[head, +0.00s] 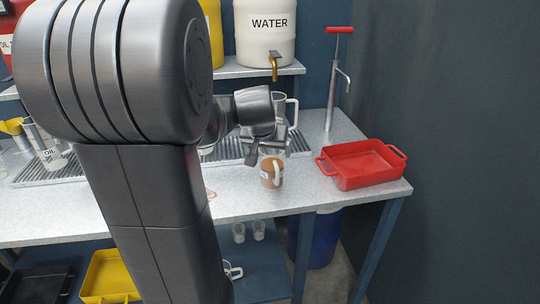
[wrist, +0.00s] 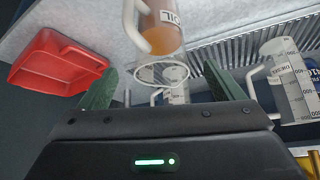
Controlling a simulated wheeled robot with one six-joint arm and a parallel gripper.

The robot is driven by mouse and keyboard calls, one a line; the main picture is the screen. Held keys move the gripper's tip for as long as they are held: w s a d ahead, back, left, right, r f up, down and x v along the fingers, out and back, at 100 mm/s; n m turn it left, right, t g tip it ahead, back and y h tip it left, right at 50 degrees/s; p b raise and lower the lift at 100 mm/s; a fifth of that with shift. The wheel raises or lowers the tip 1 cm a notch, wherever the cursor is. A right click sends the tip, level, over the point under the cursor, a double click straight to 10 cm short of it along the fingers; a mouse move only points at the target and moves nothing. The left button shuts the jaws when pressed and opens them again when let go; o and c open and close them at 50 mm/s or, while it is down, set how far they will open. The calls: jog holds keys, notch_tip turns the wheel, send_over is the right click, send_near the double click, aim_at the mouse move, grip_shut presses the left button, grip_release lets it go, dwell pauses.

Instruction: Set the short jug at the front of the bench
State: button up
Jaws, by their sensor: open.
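A short clear jug (head: 267,180) with brown-amber liquid and a pale handle stands upright on the bench (head: 330,200), towards its front edge. In the wrist view the jug (wrist: 165,38) appears upside down, with an OIL label. Its clear rim shows between my finger tips in the picture. My gripper (head: 270,150) is just above and behind the jug in the head view. Its green fingers are spread apart in the wrist view (wrist: 160,82), with nothing clasped between them. Whether a finger touches the rim, I cannot tell.
A red tray (head: 362,182) lies on the bench to the right. A taller clear jug (head: 292,112) and a grated strip (head: 229,150) are behind my gripper. A WATER container (head: 265,38) stands on the shelf above. A hand pump (head: 333,95) stands at the back right.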

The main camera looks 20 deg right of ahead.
jog(key=shift+v, duration=1.35)
